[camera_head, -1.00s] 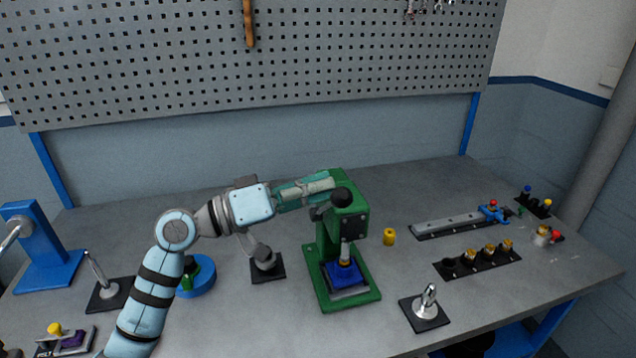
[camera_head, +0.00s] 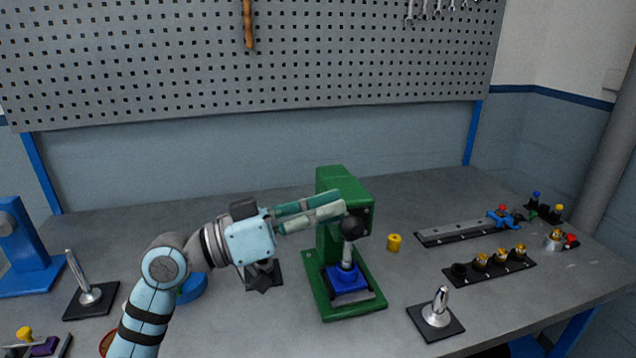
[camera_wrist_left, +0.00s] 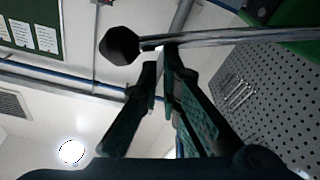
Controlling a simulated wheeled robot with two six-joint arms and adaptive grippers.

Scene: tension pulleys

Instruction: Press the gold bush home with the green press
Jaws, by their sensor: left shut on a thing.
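The green press (camera_head: 344,185) stands upright on the bench, with a bright metal ram (camera_head: 347,255) above a blue block (camera_head: 348,279) on its base. My left gripper (camera_head: 343,205) is shut on the press lever near its black ball knob (camera_head: 353,228). In the left wrist view the lever rod (camera_wrist_left: 225,38) passes at the fingertips (camera_wrist_left: 160,75), with the black knob (camera_wrist_left: 119,46) beyond them. I cannot make out a gold bush under the ram. A yellow cylinder (camera_head: 394,242) stands on the bench right of the press. My right gripper is not in view.
A black rack (camera_head: 490,267) with several gold-topped parts lies to the right. A grey rail (camera_head: 465,233) lies behind it. A metal post on a black plate (camera_head: 436,318) stands front right, another (camera_head: 90,298) at left. A blue stand (camera_head: 20,250) is far left.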

